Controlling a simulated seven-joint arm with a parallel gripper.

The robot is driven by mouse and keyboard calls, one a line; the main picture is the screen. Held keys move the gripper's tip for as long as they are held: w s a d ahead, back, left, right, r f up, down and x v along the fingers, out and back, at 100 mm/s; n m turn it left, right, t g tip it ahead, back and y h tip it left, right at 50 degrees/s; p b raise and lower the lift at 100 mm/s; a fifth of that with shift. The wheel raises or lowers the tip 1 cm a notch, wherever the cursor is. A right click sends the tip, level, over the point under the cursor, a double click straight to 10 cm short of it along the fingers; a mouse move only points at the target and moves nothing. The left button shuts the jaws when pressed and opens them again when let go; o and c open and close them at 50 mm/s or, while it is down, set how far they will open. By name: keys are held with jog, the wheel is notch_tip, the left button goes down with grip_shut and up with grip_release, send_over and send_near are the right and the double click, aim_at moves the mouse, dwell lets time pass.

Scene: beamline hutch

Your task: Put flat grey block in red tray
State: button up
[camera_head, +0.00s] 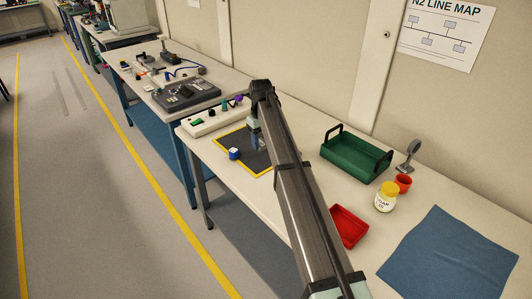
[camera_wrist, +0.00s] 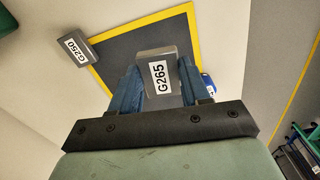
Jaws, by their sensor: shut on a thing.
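My gripper (camera_wrist: 161,78) is shut on a grey block labelled G265 (camera_wrist: 158,54), which sits between its two blue fingers in the wrist view. In the head view my gripper (camera_head: 257,142) is over the dark mat with a yellow border (camera_head: 265,160); my arm hides most of the held block there. I cannot tell whether the block touches the mat. A second grey block, labelled G280 (camera_wrist: 81,49), lies at the mat's edge in the wrist view. The red tray (camera_head: 350,227) stands nearer on the bench, right of my arm, and its visible inside is empty.
A blue and white cube (camera_head: 234,154) is on the mat, left of my gripper.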

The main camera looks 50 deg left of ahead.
jog(key=w+d+r+m, duration=0.1)
jog(key=w+d+r, duration=0.2)
jog(key=w+d, duration=0.55)
jog(key=m, duration=0.2)
send_over(343, 229)
notch_tip(343, 229, down, 2)
jog(key=shift+f, duration=4.7)
jog(key=shift+f, duration=0.2)
jog(key=o, duration=0.8)
jog(key=shift+o, duration=0.2)
